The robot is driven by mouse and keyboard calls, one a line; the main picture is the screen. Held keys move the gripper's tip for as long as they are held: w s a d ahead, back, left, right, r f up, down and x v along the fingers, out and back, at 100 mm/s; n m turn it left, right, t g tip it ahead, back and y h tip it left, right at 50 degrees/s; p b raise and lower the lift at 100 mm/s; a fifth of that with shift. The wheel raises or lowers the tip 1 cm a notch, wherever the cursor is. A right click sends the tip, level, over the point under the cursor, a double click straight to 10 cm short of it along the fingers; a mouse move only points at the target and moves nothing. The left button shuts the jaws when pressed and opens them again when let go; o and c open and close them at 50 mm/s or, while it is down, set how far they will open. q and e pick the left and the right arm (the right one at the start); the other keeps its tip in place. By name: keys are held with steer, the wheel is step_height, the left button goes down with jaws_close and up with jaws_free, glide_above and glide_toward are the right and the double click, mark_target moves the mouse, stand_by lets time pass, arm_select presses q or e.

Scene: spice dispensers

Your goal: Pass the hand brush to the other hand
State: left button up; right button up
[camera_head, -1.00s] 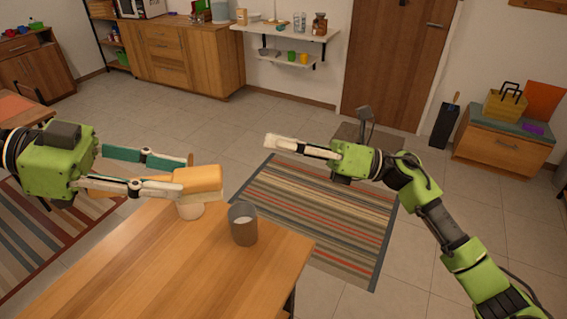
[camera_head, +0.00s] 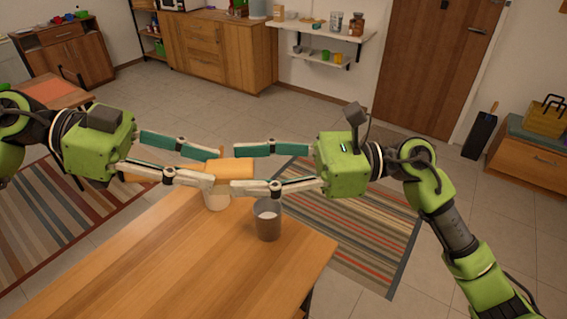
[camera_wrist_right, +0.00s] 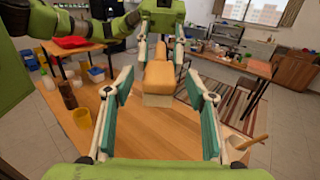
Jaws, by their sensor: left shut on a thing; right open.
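The hand brush, a yellow-orange block (camera_head: 238,167) with pale bristles beneath, is held above the table in the head view. My left gripper (camera_head: 213,169) is shut on its left end. My right gripper (camera_head: 236,169) is open, coming from the right, with its two fingers reaching along both sides of the brush's right end. In the right wrist view the brush (camera_wrist_right: 160,76) lies ahead between the open fingers (camera_wrist_right: 158,82), with gaps on both sides. The left gripper shows behind it. The brush's left end is partly hidden by the left fingers.
A wooden table (camera_head: 170,260) is below. The table's front is clear.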

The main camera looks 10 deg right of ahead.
steer(key=shift+a, duration=1.1)
arm_select(q)
steer(key=shift+d, duration=0.1)
arm_select(e)
steer(key=c, duration=1.2)
arm_select(q)
steer(key=o, duration=1.2)
steer(key=shift+a+r, duration=0.2)
steer(key=shift+a, duration=0.3)
steer(key=v, duration=1.1)
